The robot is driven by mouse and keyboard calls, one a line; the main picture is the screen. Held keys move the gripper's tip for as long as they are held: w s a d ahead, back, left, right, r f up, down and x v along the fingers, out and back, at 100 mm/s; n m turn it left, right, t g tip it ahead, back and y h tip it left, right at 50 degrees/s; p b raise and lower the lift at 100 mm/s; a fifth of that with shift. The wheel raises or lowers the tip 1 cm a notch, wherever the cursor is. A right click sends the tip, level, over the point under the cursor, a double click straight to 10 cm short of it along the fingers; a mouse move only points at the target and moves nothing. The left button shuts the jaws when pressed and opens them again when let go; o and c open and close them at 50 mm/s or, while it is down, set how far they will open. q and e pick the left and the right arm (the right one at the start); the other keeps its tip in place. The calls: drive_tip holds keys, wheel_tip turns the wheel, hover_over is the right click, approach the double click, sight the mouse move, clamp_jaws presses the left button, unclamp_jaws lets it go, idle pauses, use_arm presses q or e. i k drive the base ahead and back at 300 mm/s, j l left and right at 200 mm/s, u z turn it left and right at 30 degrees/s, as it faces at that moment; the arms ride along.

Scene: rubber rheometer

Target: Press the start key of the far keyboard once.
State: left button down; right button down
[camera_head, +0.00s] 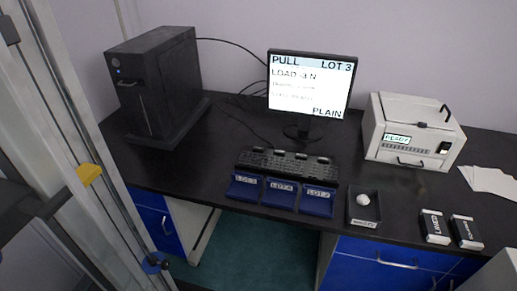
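A black keyboard (286,165) lies on the dark desk, in front of the monitor and behind a row of blue trays. It is the only keyboard I can make out. Its keys are small and dark, and I cannot tell which one is the start key. The monitor (309,85) is lit and reads "PULL", "LOT 3", "LOAD -3 N" and "PLAIN"; its middle lines are too faint to read. Neither of my grippers shows in the head view, and nothing is seen touching the keyboard.
Blue lot trays (283,194) stand close in front of the keyboard. A small dark tray (352,217) holds a whitish ball (363,200). A black computer tower (158,82) stands left, a white device (412,130) right. A metal frame (62,130) fills the left side.

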sight(261, 149)
drive_tip(key=i+l+u, duration=0.3)
drive_tip(key=i+l, duration=0.2)
drive_tip(key=l, duration=0.15)
drive_tip(key=i+l+u, duration=0.3)
drive_tip(key=i+l, duration=0.15)
drive_tip(key=l, duration=0.3)
